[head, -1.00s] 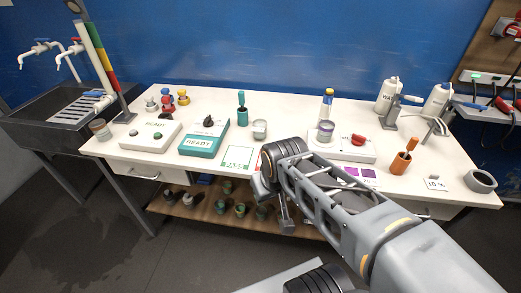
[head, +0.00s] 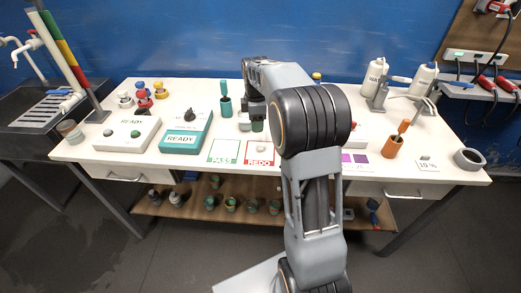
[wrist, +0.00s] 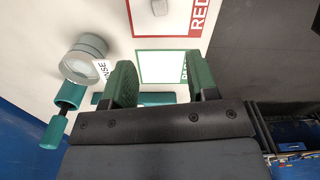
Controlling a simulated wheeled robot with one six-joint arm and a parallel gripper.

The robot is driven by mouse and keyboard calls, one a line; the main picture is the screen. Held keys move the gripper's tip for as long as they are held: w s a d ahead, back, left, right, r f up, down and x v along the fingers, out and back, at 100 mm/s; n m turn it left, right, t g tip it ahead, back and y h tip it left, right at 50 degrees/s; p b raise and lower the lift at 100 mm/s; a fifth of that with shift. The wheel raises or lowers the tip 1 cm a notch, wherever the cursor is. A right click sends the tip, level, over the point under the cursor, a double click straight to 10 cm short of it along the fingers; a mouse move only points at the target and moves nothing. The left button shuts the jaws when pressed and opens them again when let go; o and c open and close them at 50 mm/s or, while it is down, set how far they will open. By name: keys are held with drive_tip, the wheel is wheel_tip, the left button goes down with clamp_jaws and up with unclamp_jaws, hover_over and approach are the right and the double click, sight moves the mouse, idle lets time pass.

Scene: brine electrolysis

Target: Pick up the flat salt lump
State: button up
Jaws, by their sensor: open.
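A small pale lump (head: 262,148), likely the flat salt lump, lies on the white card with a red REDO border (head: 260,160). In the wrist view a whitish lump (wrist: 159,7) shows at the top edge, partly cut off, on the REDO card. My gripper (wrist: 162,72) is open, its two green fingers apart with nothing held between them. It hangs over the bench near the green-bordered PASS card (wrist: 170,66), short of the lump in that view. In the head view my arm largely hides the gripper.
A glass beaker (wrist: 84,62) and a teal holder (wrist: 66,97) stand left of my fingers in the wrist view. A teal READY box (head: 185,140) is left of the cards. An orange cup (head: 393,147) and a grey ring (head: 469,158) stand at the right.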

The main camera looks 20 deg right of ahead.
sight(258, 147)
wheel_tip(258, 147, down, 12)
drive_tip(key=shift+s+r, duration=0.1)
drive_tip(key=shift+r, duration=0.15)
idle(0.4)
clamp_jaws()
idle(0.4)
drive_tip(key=shift+r, duration=0.1)
